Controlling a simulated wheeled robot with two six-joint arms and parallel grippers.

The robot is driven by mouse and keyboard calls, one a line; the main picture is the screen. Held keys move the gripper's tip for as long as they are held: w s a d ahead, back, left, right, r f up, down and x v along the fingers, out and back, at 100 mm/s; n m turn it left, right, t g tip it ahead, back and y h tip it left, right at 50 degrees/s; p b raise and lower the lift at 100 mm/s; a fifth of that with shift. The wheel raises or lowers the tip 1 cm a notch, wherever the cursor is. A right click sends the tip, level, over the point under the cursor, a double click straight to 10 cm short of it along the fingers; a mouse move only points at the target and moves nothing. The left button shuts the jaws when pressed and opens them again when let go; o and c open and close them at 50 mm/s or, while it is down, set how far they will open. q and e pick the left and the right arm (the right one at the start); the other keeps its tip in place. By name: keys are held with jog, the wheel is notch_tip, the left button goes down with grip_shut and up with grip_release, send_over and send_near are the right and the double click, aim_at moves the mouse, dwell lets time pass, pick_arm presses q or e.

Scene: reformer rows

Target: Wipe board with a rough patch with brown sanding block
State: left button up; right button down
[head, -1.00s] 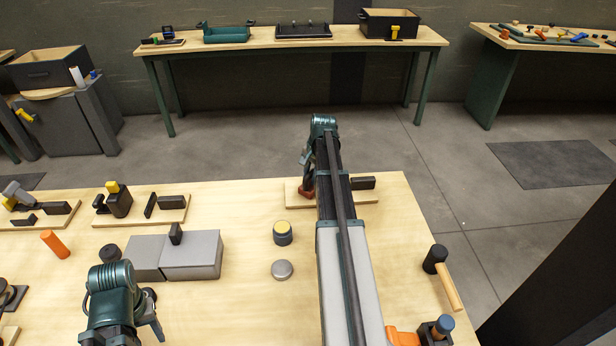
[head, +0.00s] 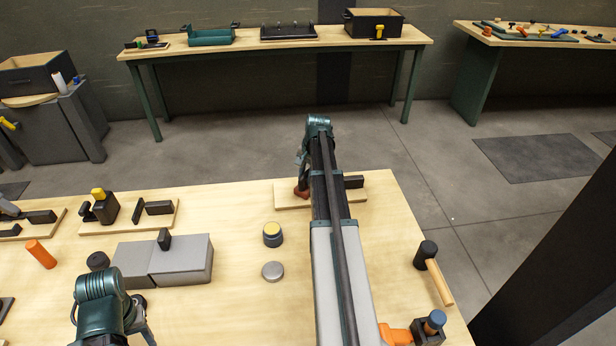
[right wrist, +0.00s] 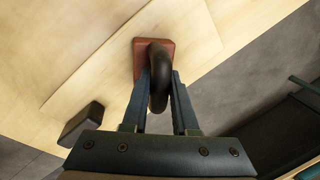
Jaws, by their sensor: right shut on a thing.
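The brown sanding block (head: 301,193) is a small reddish-brown block lying on the pale board (head: 282,198), near its left part. In the right wrist view the block (right wrist: 143,58) shows with a dark curved handle. My right gripper (right wrist: 161,82) is shut on this handle, one finger on each side. In the head view my right arm hides the middle of the board. No rough patch can be made out. My left gripper (head: 141,318) is low at the left, mostly behind its own arm, above the table.
A black block (head: 354,182) sits on the board's right end. A grey two-part block (head: 182,261), a yellow-topped jar (head: 272,235), a grey disc (head: 272,271) and an orange cylinder (head: 40,254) stand to the left. A mallet (head: 436,275) lies by the right table edge.

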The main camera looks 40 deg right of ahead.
pick_arm(q)
jog(key=shift+f, duration=0.1)
pick_arm(e)
jog(key=shift+w+a, duration=0.35)
jog(key=shift+a, duration=0.25)
jog(key=shift+w+a, duration=0.35)
jog(key=shift+a, duration=0.2)
jog(key=shift+w+a, duration=1.15)
jog(key=shift+a, duration=0.3)
jog(key=shift+w+a+f, duration=0.1)
jog(key=shift+w+a, duration=0.4)
jog(key=shift+a, duration=0.25)
jog(key=shift+w+a, duration=0.5)
jog(key=shift+a, duration=0.2)
pick_arm(q)
jog(key=shift+r+p, duration=0.5)
jog(key=shift+r, duration=0.1)
pick_arm(e)
jog(key=shift+w+r, duration=0.1)
jog(key=shift+r, duration=0.45)
pick_arm(q)
notch_tip(320, 180, up, 5)
jog(key=p, duration=0.4)
jog(key=shift+f+p, duration=0.1)
jog(key=shift+p, duration=0.3)
pick_arm(e)
notch_tip(320, 180, up, 5)
jog(key=shift+d+f, duration=0.1)
